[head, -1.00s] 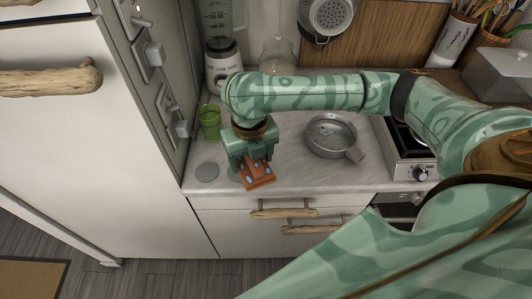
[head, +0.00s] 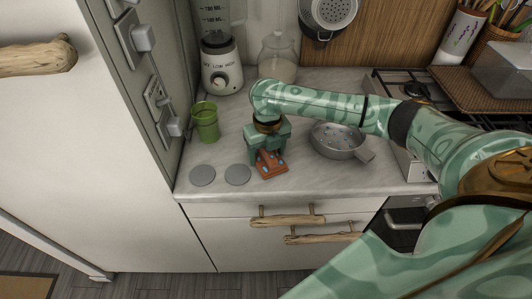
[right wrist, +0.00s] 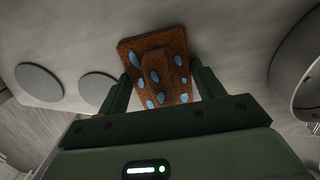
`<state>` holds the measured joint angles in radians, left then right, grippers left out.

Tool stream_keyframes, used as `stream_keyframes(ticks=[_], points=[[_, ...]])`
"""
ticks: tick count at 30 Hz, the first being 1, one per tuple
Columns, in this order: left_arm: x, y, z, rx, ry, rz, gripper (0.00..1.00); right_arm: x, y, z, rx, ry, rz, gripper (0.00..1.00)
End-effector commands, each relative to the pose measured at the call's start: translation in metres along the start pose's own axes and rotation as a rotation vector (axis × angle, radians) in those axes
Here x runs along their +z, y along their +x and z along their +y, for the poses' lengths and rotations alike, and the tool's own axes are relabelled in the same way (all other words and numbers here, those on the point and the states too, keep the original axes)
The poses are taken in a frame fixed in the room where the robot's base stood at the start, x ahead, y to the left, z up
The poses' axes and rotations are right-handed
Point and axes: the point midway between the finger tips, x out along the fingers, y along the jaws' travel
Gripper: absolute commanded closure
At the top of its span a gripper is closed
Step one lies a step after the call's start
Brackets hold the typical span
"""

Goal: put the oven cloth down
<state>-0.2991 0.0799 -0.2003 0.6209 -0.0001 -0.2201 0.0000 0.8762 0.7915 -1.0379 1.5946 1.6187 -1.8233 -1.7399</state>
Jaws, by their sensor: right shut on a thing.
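The oven cloth (head: 272,170) is orange-brown with blue spots. My right gripper (head: 269,156) is shut on it and points down at the front of the marble worktop (head: 320,180). In the right wrist view the cloth (right wrist: 158,45) sits between the two green fingers (right wrist: 160,90), with a raised fold in the middle. The cloth is very close to the worktop; I cannot tell whether it touches. My left gripper is not in view.
Two grey discs (head: 203,175) (head: 237,174) lie left of the cloth. A green cup (head: 206,122) stands behind them, with a blender (head: 221,65) and glass jar (head: 278,58) farther back. A metal pan (head: 337,141) is to the right, beside the stove (head: 409,165).

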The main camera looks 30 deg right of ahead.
Motion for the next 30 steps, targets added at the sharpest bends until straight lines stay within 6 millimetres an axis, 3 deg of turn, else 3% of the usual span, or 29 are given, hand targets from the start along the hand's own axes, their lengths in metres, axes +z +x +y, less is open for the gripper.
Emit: stream_keyframes(ticks=[17, 18, 26, 30], points=[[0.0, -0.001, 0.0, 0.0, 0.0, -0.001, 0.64, -0.002, 0.012, 0.0, -0.001, 0.001, 0.004, 0.51], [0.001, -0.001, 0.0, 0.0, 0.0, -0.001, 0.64, -0.002, 0.013, 0.0, -0.001, 0.001, 0.005, 0.24], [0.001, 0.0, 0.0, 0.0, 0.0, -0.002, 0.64, -0.004, 0.015, -0.001, -0.003, 0.001, 0.01, 0.24], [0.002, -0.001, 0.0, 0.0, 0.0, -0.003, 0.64, -0.003, 0.001, -0.001, -0.002, 0.0, 0.008, 0.24]])
